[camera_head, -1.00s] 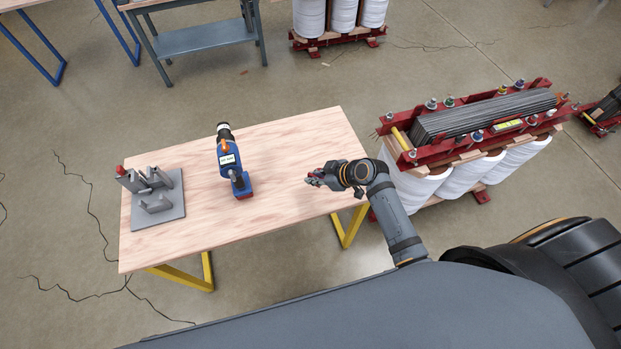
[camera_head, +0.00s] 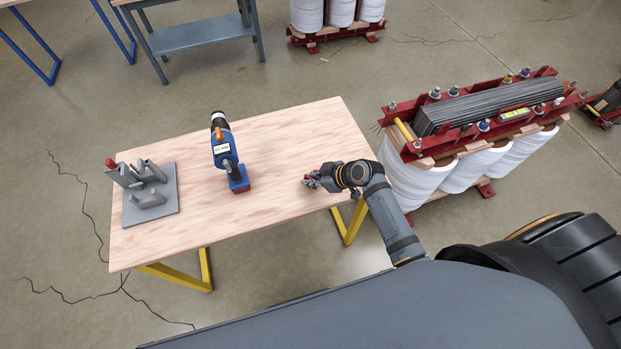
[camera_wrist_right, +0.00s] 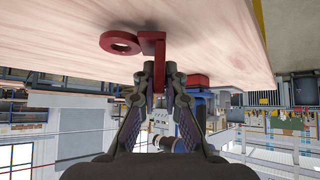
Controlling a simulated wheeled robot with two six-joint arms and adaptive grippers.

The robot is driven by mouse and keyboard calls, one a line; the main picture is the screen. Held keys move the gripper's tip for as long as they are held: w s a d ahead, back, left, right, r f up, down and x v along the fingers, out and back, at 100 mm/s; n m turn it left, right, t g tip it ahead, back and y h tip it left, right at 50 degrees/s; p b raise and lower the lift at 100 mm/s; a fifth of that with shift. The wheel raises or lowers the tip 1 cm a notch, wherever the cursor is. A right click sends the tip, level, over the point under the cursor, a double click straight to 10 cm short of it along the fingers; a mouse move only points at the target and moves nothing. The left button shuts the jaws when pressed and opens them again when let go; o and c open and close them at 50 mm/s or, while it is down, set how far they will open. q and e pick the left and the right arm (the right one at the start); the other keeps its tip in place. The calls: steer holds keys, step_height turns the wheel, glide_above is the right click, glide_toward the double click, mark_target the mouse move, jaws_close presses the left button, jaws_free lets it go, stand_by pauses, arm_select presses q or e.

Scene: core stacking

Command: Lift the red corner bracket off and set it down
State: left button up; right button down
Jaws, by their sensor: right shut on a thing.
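My right gripper (camera_head: 312,181) is low over the right part of the wooden table, near its front right edge. In the right wrist view its fingertips (camera_wrist_right: 158,72) are closed on the stem of the red corner bracket (camera_wrist_right: 152,44). A red ring (camera_wrist_right: 120,42) shows beside the bracket's top in that view and seems joined to it. The bracket is at or very near the tabletop; I cannot tell whether it touches. In the head view only small red bits of it show by the fingers. My left gripper is not in view.
A grey fixture plate (camera_head: 160,213) with upright blocks and a red-tipped post (camera_head: 110,163) is at the table's left. A blue drill (camera_head: 228,160) stands mid-table. The wooden tabletop (camera_head: 270,195) between drill and gripper is clear. A red-framed transformer (camera_head: 470,130) stands right of the table.

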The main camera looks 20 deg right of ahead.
steer(key=shift+f, duration=0.45)
steer(key=c, duration=1.4)
jaws_free()
steer(key=shift+o, duration=0.2)
steer(key=v, duration=1.2)
steer(key=shift+r, duration=0.1)
